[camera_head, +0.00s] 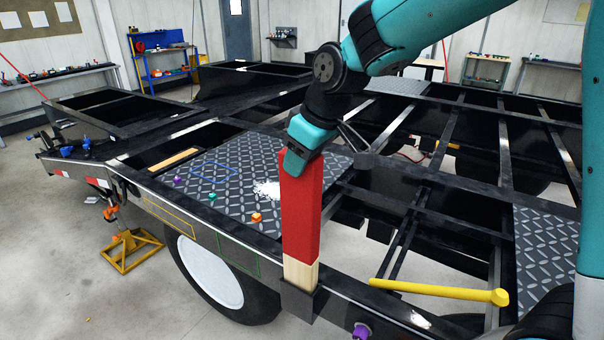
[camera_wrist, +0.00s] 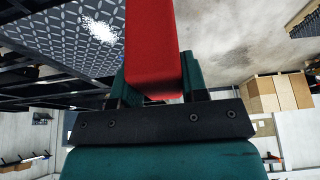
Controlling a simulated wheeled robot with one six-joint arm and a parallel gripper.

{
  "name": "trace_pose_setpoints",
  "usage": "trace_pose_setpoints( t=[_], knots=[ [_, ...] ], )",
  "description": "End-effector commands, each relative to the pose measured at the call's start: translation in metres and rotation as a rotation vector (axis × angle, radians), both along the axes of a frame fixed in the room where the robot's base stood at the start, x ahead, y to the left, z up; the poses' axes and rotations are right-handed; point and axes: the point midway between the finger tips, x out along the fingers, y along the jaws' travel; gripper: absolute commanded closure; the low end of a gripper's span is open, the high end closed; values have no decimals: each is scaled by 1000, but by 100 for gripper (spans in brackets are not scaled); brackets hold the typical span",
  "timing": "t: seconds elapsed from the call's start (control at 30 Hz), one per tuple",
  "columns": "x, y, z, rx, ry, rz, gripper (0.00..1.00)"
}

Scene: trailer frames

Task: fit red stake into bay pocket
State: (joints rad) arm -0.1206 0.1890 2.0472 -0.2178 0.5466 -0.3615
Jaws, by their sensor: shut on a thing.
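The red stake (camera_head: 301,208) stands upright at the near side rail of the trailer frame, with a bare wood lower end (camera_head: 300,272). My gripper (camera_head: 297,158) is shut on the top of the red stake. In the wrist view the red stake (camera_wrist: 152,45) runs up between the two fingers of my gripper (camera_wrist: 155,85). The stake's lower end meets a dark bay pocket (camera_head: 298,300) on the outer face of the side rail. The pocket's wall hides the stake's tip, so I cannot tell how deep it sits.
A diamond-plate deck (camera_head: 225,190) left of the stake carries small orange (camera_head: 257,217), green (camera_head: 212,196) and purple (camera_head: 179,180) pieces and a white patch. A yellow bar (camera_head: 440,291) lies to the right. A yellow jack stand (camera_head: 130,247) stands on the floor at left.

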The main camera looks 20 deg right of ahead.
Motion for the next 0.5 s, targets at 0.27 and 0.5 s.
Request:
trace_pose_setpoints(
  t=[0.27, 0.5],
  knots=[
    [0, 0, -35, -1, 1, 0, 100],
    [0, 0, -36, 0, -1, 0, 100]
  ],
)
